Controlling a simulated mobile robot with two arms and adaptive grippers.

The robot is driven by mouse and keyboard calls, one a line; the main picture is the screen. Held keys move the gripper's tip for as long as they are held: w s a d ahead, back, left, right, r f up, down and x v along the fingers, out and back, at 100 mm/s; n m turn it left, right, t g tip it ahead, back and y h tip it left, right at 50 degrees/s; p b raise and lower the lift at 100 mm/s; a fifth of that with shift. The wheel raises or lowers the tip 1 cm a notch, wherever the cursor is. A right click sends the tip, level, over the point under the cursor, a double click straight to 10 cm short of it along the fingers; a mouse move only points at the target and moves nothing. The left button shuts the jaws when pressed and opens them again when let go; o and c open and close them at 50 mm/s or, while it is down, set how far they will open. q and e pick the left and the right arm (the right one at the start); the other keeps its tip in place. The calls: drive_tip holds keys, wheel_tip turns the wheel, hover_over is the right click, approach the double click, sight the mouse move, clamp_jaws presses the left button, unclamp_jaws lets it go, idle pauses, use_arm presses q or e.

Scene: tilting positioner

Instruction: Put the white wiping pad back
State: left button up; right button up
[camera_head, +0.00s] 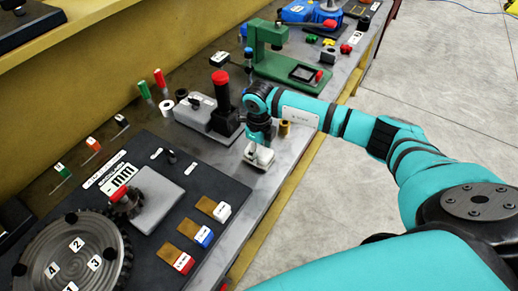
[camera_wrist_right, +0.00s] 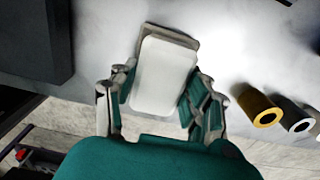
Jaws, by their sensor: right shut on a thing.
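The white wiping pad (camera_wrist_right: 162,75) is between the fingers of my right gripper (camera_wrist_right: 160,108) in the right wrist view, a pale rectangular block with a grey-brown edge at its far end. In the head view my right gripper (camera_head: 259,150) points down over the grey bench top, shut on the pad (camera_head: 258,157), which shows low between the fingers. The pad is at or just above the bench; I cannot tell whether it touches. My left gripper is not in view.
A black panel (camera_head: 150,155) to the left bears a large geared dial (camera_head: 75,255) and white, blue and red blocks beside brown plates. A grey fixture with a red knob (camera_head: 220,78) stands close behind the gripper. A brass cylinder (camera_wrist_right: 259,108) and a steel one (camera_wrist_right: 296,118) stand nearby.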

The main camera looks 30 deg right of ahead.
drive_tip(key=shift+f, duration=0.3)
drive_tip(key=shift+f, duration=0.1)
drive_tip(key=o, duration=0.6)
drive_tip(key=shift+f, duration=0.1)
drive_tip(key=o, duration=0.5)
